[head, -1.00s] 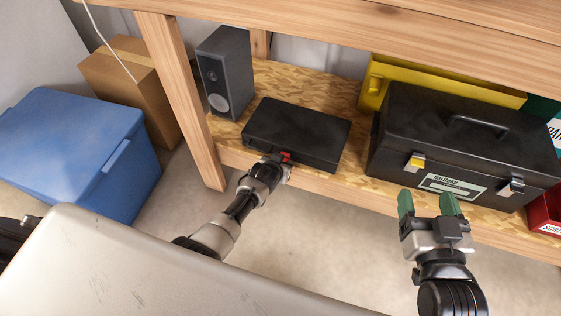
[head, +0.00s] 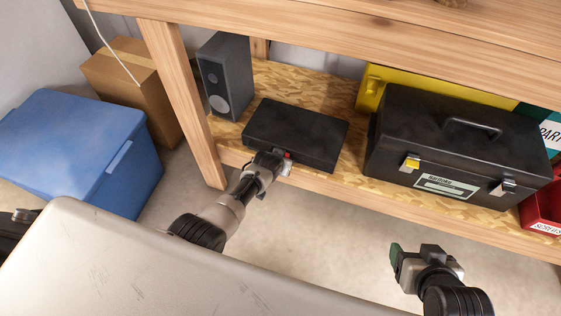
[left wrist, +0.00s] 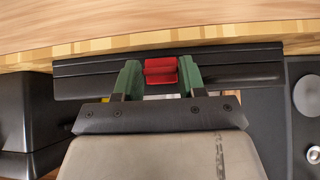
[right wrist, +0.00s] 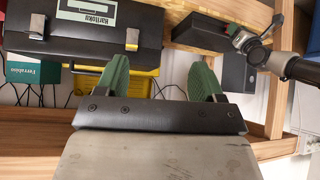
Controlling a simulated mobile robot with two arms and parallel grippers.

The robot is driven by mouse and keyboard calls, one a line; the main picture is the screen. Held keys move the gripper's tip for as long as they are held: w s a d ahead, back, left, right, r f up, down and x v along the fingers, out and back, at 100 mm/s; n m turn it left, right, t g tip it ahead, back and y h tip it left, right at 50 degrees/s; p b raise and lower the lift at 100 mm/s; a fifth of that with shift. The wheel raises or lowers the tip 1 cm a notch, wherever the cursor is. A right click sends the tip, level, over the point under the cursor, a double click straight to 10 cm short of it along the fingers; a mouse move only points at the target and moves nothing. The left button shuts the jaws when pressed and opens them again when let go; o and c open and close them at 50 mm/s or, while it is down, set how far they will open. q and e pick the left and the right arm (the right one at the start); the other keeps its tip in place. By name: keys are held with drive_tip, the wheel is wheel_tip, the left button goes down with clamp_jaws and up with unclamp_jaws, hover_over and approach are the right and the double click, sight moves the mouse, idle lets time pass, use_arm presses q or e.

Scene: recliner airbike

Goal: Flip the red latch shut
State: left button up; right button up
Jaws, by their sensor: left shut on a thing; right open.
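The red latch (head: 287,155) is on the front face of the flat black case (head: 308,128) on the lower shelf. In the left wrist view the latch (left wrist: 161,70) lies between the green fingertips. My left gripper (head: 276,162) is shut on it at the case's front; the fingers partly hide it in the head view. Whether the latch is fully flat cannot be told. My right gripper (head: 396,256) is open and empty, in front of and below the shelf edge, apart from everything. It also shows in the right wrist view (right wrist: 161,72).
A black toolbox (head: 455,140) with metal clasps stands right of the case, a yellow case (head: 375,85) behind it. A speaker (head: 227,75) stands behind left. A wooden leg (head: 180,90) and a blue bin (head: 75,150) are left. The floor in front is clear.

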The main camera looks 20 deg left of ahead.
use_arm(q)
drive_tip(key=o, duration=0.9)
drive_tip(key=shift+r, duration=0.15)
use_arm(e)
drive_tip(key=shift+s, duration=0.1)
drive_tip(key=s+d+g+h+p, duration=0.1)
drive_tip(key=s+d+g+p, duration=0.1)
drive_tip(key=s+g+p, duration=0.4)
use_arm(q)
drive_tip(key=shift+p+v, duration=0.35)
drive_tip(key=shift+v, duration=4.95)
use_arm(e)
drive_tip(key=x, duration=0.9)
drive_tip(key=shift+s+f+t, duration=0.3)
drive_tip(key=shift+f, duration=0.1)
drive_tip(key=shift+d, duration=0.1)
